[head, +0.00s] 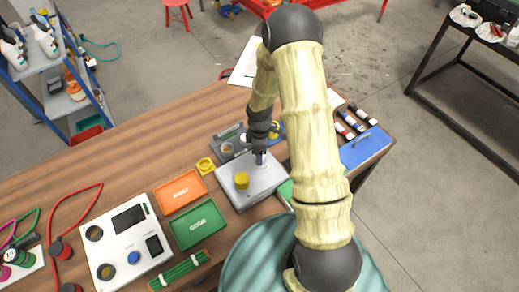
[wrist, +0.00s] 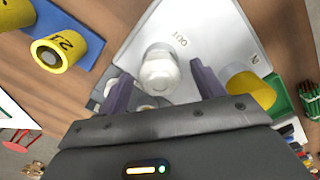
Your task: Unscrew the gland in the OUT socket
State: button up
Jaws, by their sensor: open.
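The pale grey block (head: 262,190) stands on the wooden bench, and its OUT marking shows in the wrist view on the block's top (wrist: 205,30). A whitish, round gland (wrist: 158,70) sits in the socket beside that marking. My gripper (wrist: 160,78) is open, with one dark finger on each side of the gland. Whether the fingers touch it cannot be told. In the head view my gripper (head: 259,152) points down over the block's far part and hides most of that gland. A yellow gland (head: 241,180) sits on the same block, and it also shows in the wrist view (wrist: 249,88).
An orange tray (head: 180,191) and a green tray (head: 198,225) lie left of the block. A yellow piece (head: 205,165) lies beside it. A dark grey unit (head: 229,143) stands behind. A blue case (head: 365,148) is at right. A white panel (head: 128,243) is at front left.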

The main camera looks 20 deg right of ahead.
jog(key=m, duration=0.4)
jog(key=m, duration=0.4)
jog(key=shift+m+b, duration=0.35)
jog(key=shift+m, duration=0.05)
jog(key=c, duration=1)
jog(key=n, duration=0.3)
jog(key=shift+r+n+p, duration=0.1)
jog(key=shift+n+p, duration=0.2)
jog(key=shift+n, duration=0.1)
jog(key=shift+c, duration=0.2)
jog(key=shift+n, duration=0.5)
